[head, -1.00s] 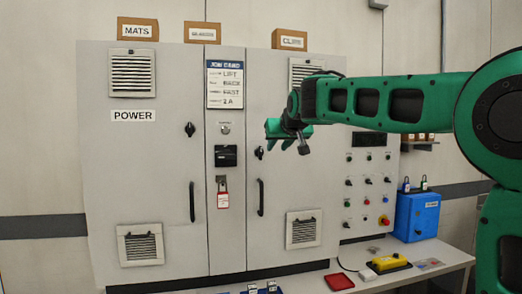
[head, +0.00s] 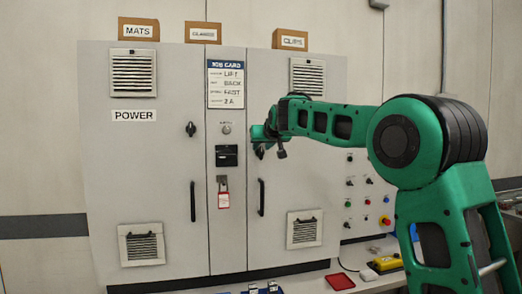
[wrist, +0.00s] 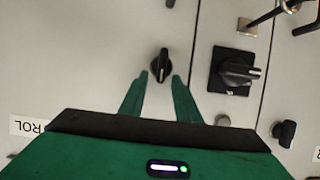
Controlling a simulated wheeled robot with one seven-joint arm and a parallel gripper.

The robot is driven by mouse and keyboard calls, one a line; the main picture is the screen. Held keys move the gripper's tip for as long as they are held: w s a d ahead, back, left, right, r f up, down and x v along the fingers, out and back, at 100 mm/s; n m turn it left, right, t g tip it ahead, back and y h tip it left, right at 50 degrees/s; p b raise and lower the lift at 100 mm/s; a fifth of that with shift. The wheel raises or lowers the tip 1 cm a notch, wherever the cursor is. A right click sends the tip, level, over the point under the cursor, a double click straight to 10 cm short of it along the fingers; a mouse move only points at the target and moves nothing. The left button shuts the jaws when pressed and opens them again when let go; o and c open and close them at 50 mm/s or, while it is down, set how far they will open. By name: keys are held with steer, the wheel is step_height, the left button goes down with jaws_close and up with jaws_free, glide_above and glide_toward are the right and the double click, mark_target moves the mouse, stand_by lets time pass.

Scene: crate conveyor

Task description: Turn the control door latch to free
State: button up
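The control door latch (wrist: 161,65) is a black knob on the grey cabinet door. In the wrist view its handle stands roughly upright, with a pale mark near one end. My gripper (wrist: 160,77) is open, with one green finger on each side of the latch's near end in the picture. I cannot tell whether either finger touches it. In the head view my gripper (head: 262,136) is in front of the control door and partly covers the latch (head: 259,152). Part of the door's label (wrist: 28,126) shows upside down in the wrist view.
A black rotary switch (wrist: 234,71) and the power door latch (wrist: 284,133) are to the right in the wrist view. A long black door handle (head: 261,197) is below the gripper. Boxes (head: 290,39) stand on top.

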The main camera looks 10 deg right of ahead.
mark_target(255, 153)
steer(key=shift+w, duration=0.15)
jaws_close()
steer(key=shift+a, duration=0.15)
steer(key=a+f+n+t+h, duration=0.1)
steer(key=n+h, duration=0.1)
steer(key=n, duration=0.2)
steer(key=a+f+n+t+h, duration=0.1)
steer(key=n+h, duration=0.1)
steer(key=n, duration=0.3)
steer(key=a+f+n+t+h, duration=0.1)
steer(key=n+h, duration=0.1)
steer(key=n, duration=0.2)
steer(key=shift+f+h, duration=0.25)
steer(key=shift+h, duration=0.05)
stand_by(0.5)
steer(key=shift+n, duration=0.3)
steer(key=shift+a, duration=0.1)
